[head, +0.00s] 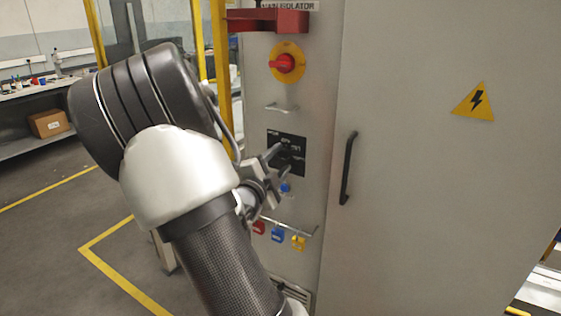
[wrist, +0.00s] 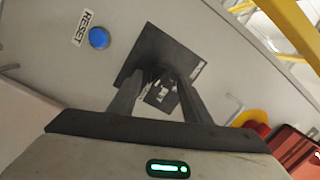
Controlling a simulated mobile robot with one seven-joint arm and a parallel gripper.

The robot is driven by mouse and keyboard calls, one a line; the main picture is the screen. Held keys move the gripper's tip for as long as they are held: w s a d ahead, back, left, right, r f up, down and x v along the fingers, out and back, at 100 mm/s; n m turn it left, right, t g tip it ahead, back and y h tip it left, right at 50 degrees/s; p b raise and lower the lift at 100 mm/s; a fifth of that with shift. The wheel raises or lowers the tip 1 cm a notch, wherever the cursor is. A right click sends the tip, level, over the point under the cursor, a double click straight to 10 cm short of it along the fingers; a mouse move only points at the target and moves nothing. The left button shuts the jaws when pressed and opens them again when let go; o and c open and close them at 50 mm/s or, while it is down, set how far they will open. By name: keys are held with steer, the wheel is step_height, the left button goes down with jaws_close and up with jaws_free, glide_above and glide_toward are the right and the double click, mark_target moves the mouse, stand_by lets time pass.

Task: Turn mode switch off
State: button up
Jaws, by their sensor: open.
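The mode switch's black square plate (head: 298,160) is on the grey cabinet face, below the red and yellow rotary isolator. The plate also shows in the wrist view (wrist: 152,45). My gripper (head: 281,160) is at this plate, its fingers pointing at the panel. In the wrist view my gripper (wrist: 158,78) is open, with one finger on each side of a small dark knob (wrist: 160,80) at the plate's middle. I cannot tell whether the fingers touch the knob. The knob's setting and most of the lettering are too small or hidden to read.
A blue RESET button (wrist: 99,38) sits beside the plate. The red and yellow isolator (head: 286,64) and a red bracket (head: 270,20) are above. A rail with coloured tags (head: 278,235) is below. A black door handle (head: 348,168) stands out at the right.

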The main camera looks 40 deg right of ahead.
steer(key=shift+w+d, duration=0.25)
steer(key=shift+d, duration=0.2)
steer(key=c, duration=1)
steer(key=shift+c, duration=0.2)
